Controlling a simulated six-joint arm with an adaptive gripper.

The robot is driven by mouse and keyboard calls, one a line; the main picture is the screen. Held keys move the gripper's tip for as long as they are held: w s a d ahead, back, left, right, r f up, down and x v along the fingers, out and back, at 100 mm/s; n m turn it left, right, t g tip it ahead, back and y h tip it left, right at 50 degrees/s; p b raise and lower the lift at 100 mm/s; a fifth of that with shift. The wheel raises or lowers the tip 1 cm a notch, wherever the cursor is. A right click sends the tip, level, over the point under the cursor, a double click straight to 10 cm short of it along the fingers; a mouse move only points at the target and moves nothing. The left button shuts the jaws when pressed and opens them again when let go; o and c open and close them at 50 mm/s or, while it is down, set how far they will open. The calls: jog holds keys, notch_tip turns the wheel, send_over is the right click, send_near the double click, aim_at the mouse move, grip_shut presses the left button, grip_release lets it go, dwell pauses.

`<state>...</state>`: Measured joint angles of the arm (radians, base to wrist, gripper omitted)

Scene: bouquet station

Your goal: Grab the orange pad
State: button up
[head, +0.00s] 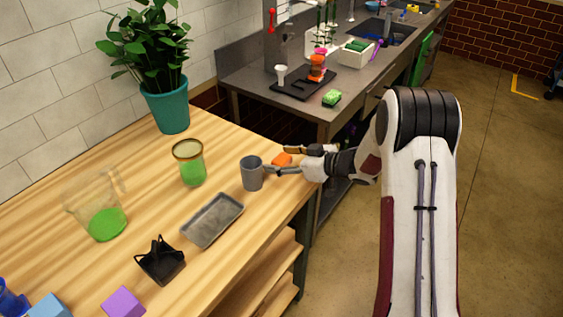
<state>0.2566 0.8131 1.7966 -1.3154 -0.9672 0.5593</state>
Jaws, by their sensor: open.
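The orange pad (281,160) is a small flat block on the wooden table near its far right corner. My gripper (278,160) reaches in from the right with its two fingers spread apart. The pad shows between the fingers in the head view, the dark far finger behind it and the grey near finger in front. I cannot tell whether either finger touches it.
A grey mug (251,173) stands close to the near fingertip. A metal tray (212,219), a black holder (160,261), a green-filled jar (190,166) and a clear pitcher (106,222) stand on the wooden table (140,175). A potted plant (168,105) stands behind.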

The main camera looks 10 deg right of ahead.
aim_at(282, 158)
jog(key=shift+c, duration=0.3)
jog(key=c, duration=1)
jog(key=shift+c, duration=0.2)
jog(key=shift+r, duration=0.15)
jog(key=shift+r, duration=4.9)
